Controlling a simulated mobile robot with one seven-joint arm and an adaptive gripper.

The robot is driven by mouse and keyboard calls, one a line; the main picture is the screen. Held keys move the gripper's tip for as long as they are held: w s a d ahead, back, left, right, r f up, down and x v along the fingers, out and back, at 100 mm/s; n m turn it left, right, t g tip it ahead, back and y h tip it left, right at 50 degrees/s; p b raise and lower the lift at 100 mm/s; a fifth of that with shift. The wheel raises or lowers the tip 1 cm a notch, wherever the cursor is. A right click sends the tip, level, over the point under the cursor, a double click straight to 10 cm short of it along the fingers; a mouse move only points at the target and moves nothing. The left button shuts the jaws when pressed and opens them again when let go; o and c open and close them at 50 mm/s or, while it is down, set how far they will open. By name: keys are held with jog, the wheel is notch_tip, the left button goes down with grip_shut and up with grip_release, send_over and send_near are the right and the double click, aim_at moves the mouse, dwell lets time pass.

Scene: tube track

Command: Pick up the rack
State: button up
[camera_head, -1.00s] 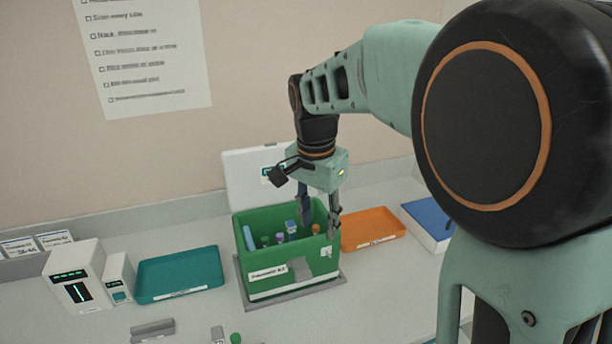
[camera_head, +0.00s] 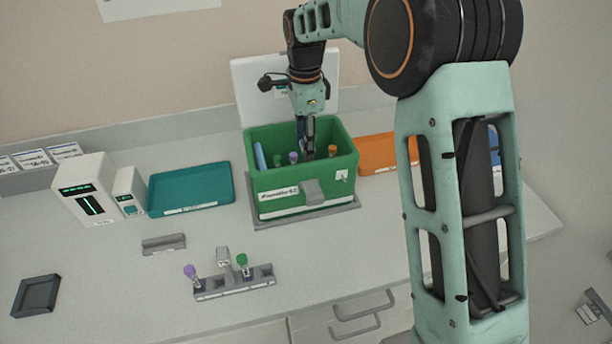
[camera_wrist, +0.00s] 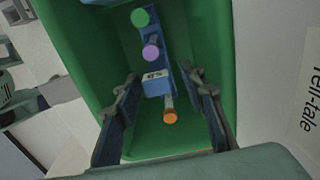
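A blue rack (camera_wrist: 154,82) with a white label sits inside the open green box (camera_head: 305,201). It carries a green-capped tube (camera_wrist: 140,18), a purple-capped tube (camera_wrist: 151,52) and an orange-capped tube (camera_wrist: 170,117). My gripper (camera_wrist: 164,84) is open and points down into the box. In the wrist view its fingers are to the left and right of the rack, with gaps showing on both sides. In the head view my gripper (camera_head: 306,140) hides part of the rack. I cannot tell how far the fingertips are above it.
A second, grey rack (camera_head: 235,287) with purple- and green-capped tubes stands in front of the box. A teal tray (camera_head: 190,189) is left, an orange tray (camera_head: 388,154) right. A raised white lid (camera_head: 245,92) stands behind the box. White devices (camera_head: 87,190) stand far left.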

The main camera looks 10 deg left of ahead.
jog(key=shift+s+f+p, duration=0.15)
jog(key=shift+f+p, duration=0.4)
jog(key=shift+f, duration=2.15)
grip_shut()
